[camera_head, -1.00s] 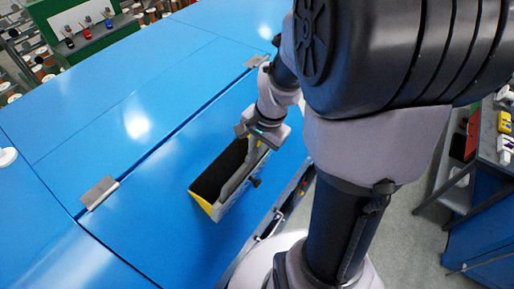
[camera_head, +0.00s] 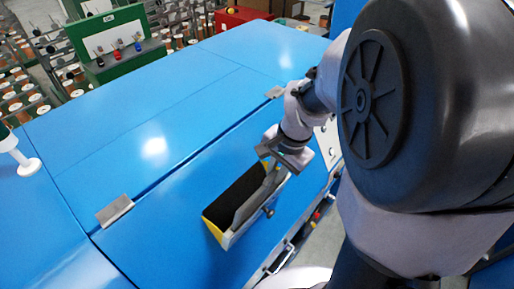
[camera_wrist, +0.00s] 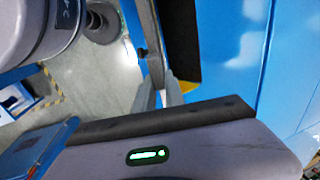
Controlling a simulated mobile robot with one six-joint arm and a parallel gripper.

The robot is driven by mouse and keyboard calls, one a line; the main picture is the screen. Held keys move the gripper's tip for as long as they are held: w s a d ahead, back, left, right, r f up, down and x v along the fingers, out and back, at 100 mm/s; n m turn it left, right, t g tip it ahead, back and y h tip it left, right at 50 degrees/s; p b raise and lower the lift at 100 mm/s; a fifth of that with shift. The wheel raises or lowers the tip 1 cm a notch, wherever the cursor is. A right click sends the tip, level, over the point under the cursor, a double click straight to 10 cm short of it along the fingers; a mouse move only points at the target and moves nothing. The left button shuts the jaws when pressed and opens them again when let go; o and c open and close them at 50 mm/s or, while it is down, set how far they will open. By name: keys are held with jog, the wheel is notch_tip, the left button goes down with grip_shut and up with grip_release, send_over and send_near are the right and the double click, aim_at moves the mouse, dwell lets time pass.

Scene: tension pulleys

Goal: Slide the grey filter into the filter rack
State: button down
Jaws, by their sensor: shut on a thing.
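The filter rack (camera_head: 214,230) is a long open box with a yellow end and a dark interior, on the blue machine top in the head view. The grey filter (camera_head: 247,208) is a thin grey plate standing along the rack's right side. My gripper (camera_head: 272,176) is shut on the filter near its far upper end. In the wrist view, the fingertips (camera_wrist: 170,94) are beside the rack's dark inside (camera_wrist: 180,40). My gripper hides part of the filter, and I cannot tell how deep the filter sits in the rack.
The blue machine top (camera_head: 130,140) is broad and mostly clear, with a metal hinge (camera_head: 115,211) at left. A green stand (camera_head: 118,50) with small coloured parts is at the back. The floor (camera_wrist: 90,75) shows past the machine's edge.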

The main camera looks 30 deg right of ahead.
jog(key=shift+v, duration=1.65)
jog(key=v, duration=0.4)
jog(key=shift+d, duration=0.1)
